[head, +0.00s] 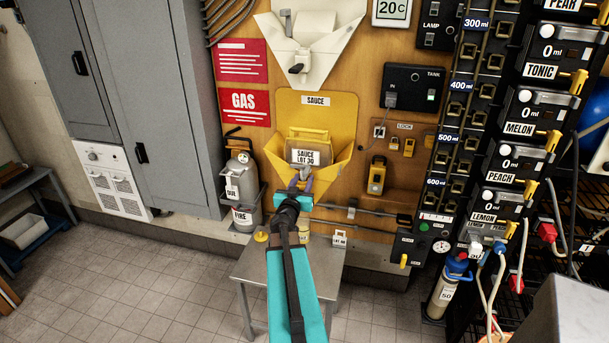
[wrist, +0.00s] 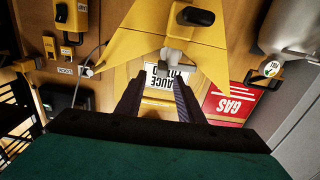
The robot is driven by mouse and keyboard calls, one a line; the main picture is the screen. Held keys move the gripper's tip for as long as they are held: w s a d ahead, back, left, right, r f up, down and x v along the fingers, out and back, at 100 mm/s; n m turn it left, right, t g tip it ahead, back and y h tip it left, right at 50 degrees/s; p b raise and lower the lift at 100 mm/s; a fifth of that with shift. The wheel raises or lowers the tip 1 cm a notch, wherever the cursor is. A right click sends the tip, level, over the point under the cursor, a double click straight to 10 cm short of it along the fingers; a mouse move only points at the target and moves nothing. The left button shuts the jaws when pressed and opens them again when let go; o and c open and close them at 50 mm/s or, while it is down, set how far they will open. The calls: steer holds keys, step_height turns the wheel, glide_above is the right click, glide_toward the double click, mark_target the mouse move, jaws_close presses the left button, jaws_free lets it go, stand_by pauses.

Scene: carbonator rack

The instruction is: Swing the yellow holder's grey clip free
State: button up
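The yellow holder (head: 343,110) hangs on the wooden wall panel under a SAUCE label. A pack marked SAUCE LOT (head: 305,157) sits in it. The holder (wrist: 125,48) fills the top of the wrist view. The clip is just beyond the fingertips; contact cannot be told.
A white holder (head: 318,30) hangs above. A grey gas cylinder (head: 241,175) stands left of the yellow holder. A small yellow device (head: 377,175) and a horizontal rail (head: 350,211) are to the right. A metal table (head: 262,268) stands below.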

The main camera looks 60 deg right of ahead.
mark_target(305, 175)
steer(key=shift+p+x, duration=0.35)
steer(key=shift+x, duration=2.5)
steer(key=shift+a, duration=0.1)
